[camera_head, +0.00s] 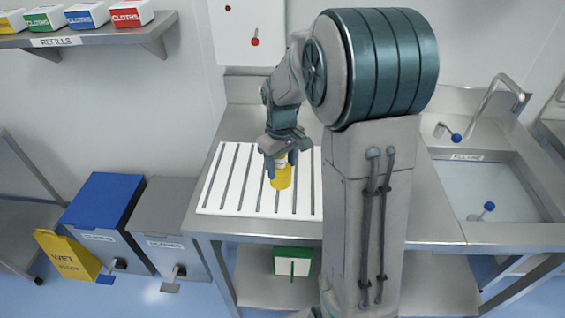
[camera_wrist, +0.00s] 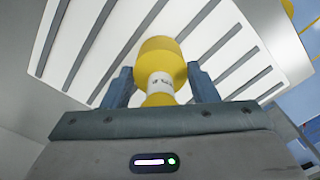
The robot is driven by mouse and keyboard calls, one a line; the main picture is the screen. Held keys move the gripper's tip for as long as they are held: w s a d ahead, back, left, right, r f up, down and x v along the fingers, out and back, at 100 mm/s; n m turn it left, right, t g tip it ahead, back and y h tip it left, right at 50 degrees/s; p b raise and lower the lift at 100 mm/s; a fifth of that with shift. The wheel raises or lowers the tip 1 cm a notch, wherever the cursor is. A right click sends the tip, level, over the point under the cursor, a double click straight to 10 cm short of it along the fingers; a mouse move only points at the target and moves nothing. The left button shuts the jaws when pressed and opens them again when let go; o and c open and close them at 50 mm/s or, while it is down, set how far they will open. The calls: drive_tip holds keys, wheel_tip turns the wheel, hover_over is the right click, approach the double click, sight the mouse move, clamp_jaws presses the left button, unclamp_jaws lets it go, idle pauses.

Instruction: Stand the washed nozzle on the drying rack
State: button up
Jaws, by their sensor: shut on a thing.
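The nozzle (camera_head: 281,178) is yellow with a white labelled band around its narrower part. In the wrist view the nozzle (camera_wrist: 160,62) sits between the two fingers of my gripper (camera_wrist: 160,88), its wide yellow end pointing away from the palm. My gripper (camera_head: 281,160) is shut on it and points down over the drying rack. The drying rack (camera_head: 212,205) is a white board with several dark slots, lying on the steel counter. The nozzle is over the rack's middle-right part; I cannot tell whether its lower end touches the rack.
My arm hides the rack's right edge and the counter's middle. A sink (camera_head: 490,190) with a tap (camera_head: 497,90) is at right. A blue-lidded bin (camera_head: 103,205), a grey bin (camera_head: 163,205) and a yellow wet-floor sign (camera_head: 68,256) stand at left. A refills shelf (camera_head: 90,36) hangs upper left.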

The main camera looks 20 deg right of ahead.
drive_tip(key=o, duration=1)
drive_tip(key=shift+f, duration=0.1)
wheel_tip(320, 180, up, 11)
drive_tip(key=shift+r, duration=0.15)
drive_tip(key=shift+s+r, duration=0.25)
drive_tip(key=shift+r, duration=0.3)
drive_tip(key=s+a+f+m+t, duration=0.1)
drive_tip(key=s, duration=0.5)
drive_tip(key=s+a+f+m+t, duration=0.1)
drive_tip(key=s+m, duration=0.1)
drive_tip(key=s, duration=0.5)
drive_tip(key=s+a+f+m+t, duration=0.1)
drive_tip(key=s, duration=0.5)
drive_tip(key=shift+s+a+f+m, duration=0.15)
drive_tip(key=shift+a+f+m, duration=0.15)
drive_tip(key=shift+a+f, duration=0.1)
